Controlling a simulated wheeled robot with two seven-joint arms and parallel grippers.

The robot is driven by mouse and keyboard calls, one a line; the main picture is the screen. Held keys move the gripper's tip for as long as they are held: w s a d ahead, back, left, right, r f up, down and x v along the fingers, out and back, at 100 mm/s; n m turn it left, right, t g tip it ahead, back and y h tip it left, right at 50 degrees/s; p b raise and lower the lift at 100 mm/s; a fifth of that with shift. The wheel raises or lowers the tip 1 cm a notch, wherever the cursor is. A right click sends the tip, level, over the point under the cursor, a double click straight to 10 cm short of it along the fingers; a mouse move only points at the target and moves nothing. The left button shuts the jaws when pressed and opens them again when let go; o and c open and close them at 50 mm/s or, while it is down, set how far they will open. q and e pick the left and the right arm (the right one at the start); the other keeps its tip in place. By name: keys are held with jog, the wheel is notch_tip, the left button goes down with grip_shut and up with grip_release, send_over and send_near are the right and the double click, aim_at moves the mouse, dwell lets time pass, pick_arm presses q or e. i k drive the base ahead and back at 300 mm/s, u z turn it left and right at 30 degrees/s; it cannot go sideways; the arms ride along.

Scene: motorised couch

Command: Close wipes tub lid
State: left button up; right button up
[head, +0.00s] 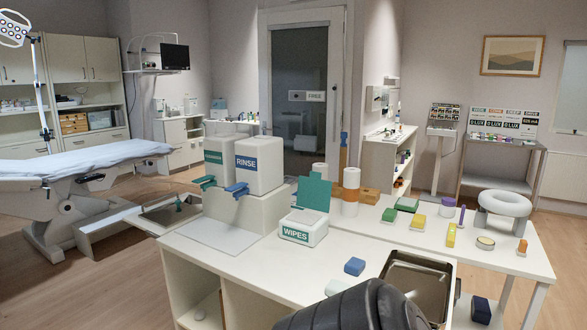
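The wipes tub (303,233) is a white box with a green "WIPES" label, standing on the white counter in the middle of the head view. Its green lid (313,193) stands open, raised upright at the tub's back edge. A dark rounded shape at the bottom edge is close to the camera; I cannot tell what it is. Neither of my grippers is in view.
A white "RINSE" dispenser (259,165) with a blue lever stands left of the tub. A blue block (354,266) and a metal tray (417,285) lie to the front right. White and orange rolls (351,184) stand behind the tub. The counter (290,277) before the tub is clear.

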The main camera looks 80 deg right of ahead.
aim_at(314, 193)
jog(key=z, duration=0.95)
jog(key=i, duration=1.15)
jog(key=z, duration=1.15)
